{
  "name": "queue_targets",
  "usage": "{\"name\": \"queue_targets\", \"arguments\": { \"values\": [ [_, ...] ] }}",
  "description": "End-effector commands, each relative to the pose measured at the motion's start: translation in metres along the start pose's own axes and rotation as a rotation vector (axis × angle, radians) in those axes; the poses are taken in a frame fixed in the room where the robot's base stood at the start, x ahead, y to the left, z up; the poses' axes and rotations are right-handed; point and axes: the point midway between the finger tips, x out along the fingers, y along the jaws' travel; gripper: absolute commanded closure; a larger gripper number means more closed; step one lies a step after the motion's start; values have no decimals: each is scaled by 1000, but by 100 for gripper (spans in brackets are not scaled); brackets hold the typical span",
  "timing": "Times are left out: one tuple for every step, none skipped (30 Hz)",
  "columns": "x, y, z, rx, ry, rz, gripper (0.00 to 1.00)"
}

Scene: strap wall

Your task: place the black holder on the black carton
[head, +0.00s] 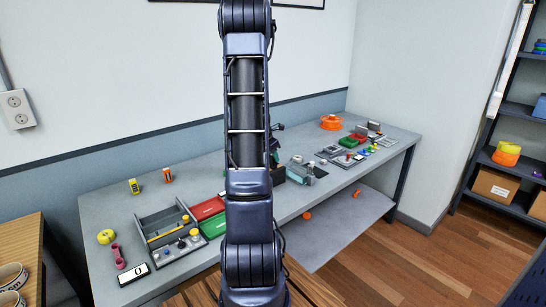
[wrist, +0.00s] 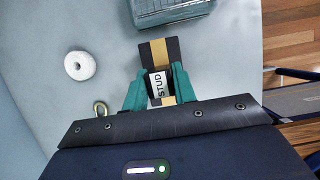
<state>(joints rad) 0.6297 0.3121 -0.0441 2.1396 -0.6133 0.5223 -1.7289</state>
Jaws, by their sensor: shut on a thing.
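My gripper (wrist: 160,74) has its teal fingers closed in on a dark piece with a white label reading STUD, taken as the black holder (wrist: 157,84). Just beyond the fingertips is a black box with a tan band, taken as the black carton (wrist: 172,50). The holder lies over or against the carton; I cannot tell whether they touch. In the head view my arm hides the gripper and most of this spot; a dark box edge (head: 279,174) shows just right of the arm.
A teal-grey box (wrist: 172,10) stands close beyond the carton. A white roll (wrist: 80,65) and a brass ring (wrist: 100,108) lie to the left. The grey workbench (head: 120,200) also carries a grey tray (head: 165,219) and a red case (head: 208,208). The bench edge is at right.

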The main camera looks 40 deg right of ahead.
Motion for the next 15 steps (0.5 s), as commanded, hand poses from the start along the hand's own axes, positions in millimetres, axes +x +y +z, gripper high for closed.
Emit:
{"name": "queue_targets", "arguments": {
  "values": [
    [0,0,0,0,0,0,98],
    [1,0,0,0,0,0,98],
    [2,0,-1,0,0,0,98],
    [2,0,-1,0,0,-1,98],
    [2,0,-1,0,0,-1,71],
    [2,0,-1,0,0,0,63],
    [2,0,-1,0,0,0,57],
    [2,0,-1,0,0,0,51],
    [2,0,-1,0,0,0,51],
    [2,0,-1,0,0,0,51],
    [2,0,-1,0,0,0,51],
    [2,0,-1,0,0,0,51],
    [2,0,-1,0,0,0,51],
    [2,0,-1,0,0,0,51],
    [2,0,-1,0,0,0,51]
  ]
}}
